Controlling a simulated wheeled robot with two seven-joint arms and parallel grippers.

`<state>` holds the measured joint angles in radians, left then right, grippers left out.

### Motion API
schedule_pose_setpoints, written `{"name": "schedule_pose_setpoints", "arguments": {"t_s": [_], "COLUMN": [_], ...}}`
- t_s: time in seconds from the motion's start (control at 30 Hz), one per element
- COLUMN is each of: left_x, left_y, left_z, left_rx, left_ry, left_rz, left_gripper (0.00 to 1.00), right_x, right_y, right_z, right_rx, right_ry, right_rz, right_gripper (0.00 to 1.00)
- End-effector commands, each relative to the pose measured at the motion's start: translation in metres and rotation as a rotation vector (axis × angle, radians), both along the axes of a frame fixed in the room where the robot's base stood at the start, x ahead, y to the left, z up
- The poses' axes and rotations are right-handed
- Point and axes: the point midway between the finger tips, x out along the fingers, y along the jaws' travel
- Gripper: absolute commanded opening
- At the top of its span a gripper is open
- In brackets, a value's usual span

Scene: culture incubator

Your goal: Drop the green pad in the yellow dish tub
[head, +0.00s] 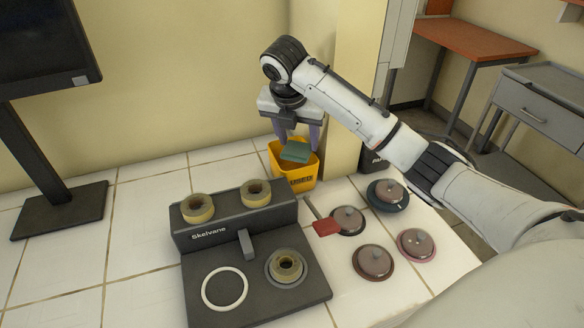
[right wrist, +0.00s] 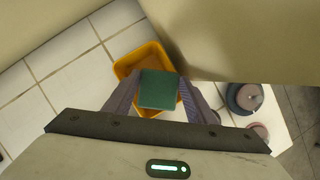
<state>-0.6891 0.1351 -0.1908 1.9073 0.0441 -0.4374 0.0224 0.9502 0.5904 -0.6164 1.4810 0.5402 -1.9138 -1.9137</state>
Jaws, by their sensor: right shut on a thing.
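The green pad (head: 295,151) is held between the fingertips of my right gripper (head: 297,140). In the head view it appears over the opening of the yellow dish tub (head: 297,184), which stands on the tiled counter near the back wall. In the right wrist view, the green pad (right wrist: 158,89) is between the two fingers, with the yellow tub's rim (right wrist: 122,69) behind and below it. I cannot tell the exact height of the pad above the rim. My left gripper is not in view.
Several lidded round dishes (head: 416,244) and a red-bladed tool (head: 326,227) lie to the right. A wall pillar (head: 352,80) stands close behind the tub's right side. A monitor (head: 40,45) is at left.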

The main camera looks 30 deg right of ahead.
Motion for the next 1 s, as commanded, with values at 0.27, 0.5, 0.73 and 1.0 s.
{"name": "schedule_pose_setpoints", "arguments": {"t_s": [0.27,0.5,0.73,1.0], "left_x": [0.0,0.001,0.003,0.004], "left_y": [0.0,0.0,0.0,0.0], "left_z": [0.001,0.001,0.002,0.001], "left_rx": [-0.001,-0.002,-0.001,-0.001], "left_ry": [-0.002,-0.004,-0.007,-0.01], "left_rz": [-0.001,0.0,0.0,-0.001], "left_gripper": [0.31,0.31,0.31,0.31], "right_x": [0.0,0.0,0.0,-0.004], "right_y": [0.0,0.0,0.0,0.007], "right_z": [-0.006,-0.006,-0.006,0.014], "right_rx": [0.001,0.001,0.001,0.001], "right_ry": [-0.001,-0.001,-0.001,-0.005], "right_rz": [-0.001,0.0,0.0,0.003], "right_gripper": [0.3,0.71,0.72,0.72]}}
